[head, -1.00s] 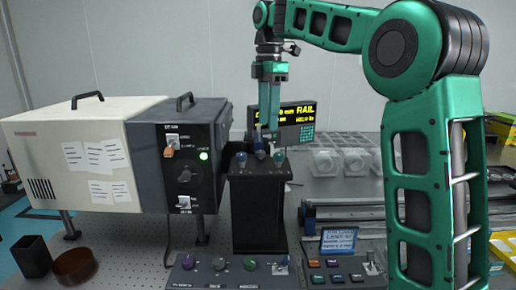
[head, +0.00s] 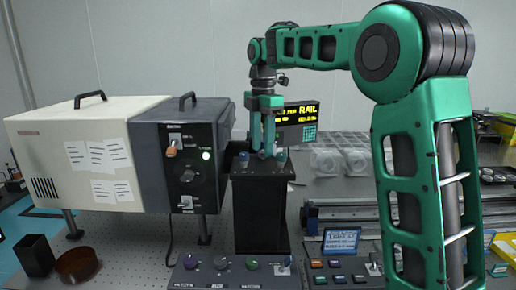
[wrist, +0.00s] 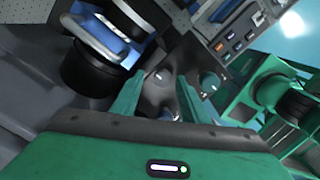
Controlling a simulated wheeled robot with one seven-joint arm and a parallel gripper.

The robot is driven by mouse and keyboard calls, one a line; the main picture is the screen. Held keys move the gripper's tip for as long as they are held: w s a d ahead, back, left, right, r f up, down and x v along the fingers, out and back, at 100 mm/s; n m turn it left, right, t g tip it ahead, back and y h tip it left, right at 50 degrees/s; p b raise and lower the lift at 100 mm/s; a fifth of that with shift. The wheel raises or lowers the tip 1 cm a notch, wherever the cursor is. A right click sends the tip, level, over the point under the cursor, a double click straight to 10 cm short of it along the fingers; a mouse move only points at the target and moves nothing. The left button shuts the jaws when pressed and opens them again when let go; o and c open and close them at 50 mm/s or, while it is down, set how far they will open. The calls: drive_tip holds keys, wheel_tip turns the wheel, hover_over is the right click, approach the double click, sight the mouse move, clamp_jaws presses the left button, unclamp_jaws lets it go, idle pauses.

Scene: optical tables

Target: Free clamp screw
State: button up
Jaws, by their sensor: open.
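My gripper (head: 264,148) points down over the top of the black stand (head: 262,214), its green fingers apart. In the wrist view my gripper (wrist: 160,104) has a dark, lobed knob-like piece (wrist: 158,90) between and beyond its fingers. I cannot tell whether they touch it. A blue knob (head: 243,159) stands on the left of the stand's top and a teal knob (head: 281,157) on the right. The teal knob also shows in the wrist view (wrist: 208,82). No label shows which piece is the clamp screw; the middle of the top is partly hidden by the fingers.
A grey box with switches (head: 188,150) stands close on the left. A display reading "RAIL" (head: 300,116) is behind the stand. Control panels (head: 222,272) lie in front, with a small blue screen (head: 341,240) to the right. Clear plastic containers (head: 338,157) stand behind right.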

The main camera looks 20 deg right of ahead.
drive_tip(key=shift+f, duration=0.45)
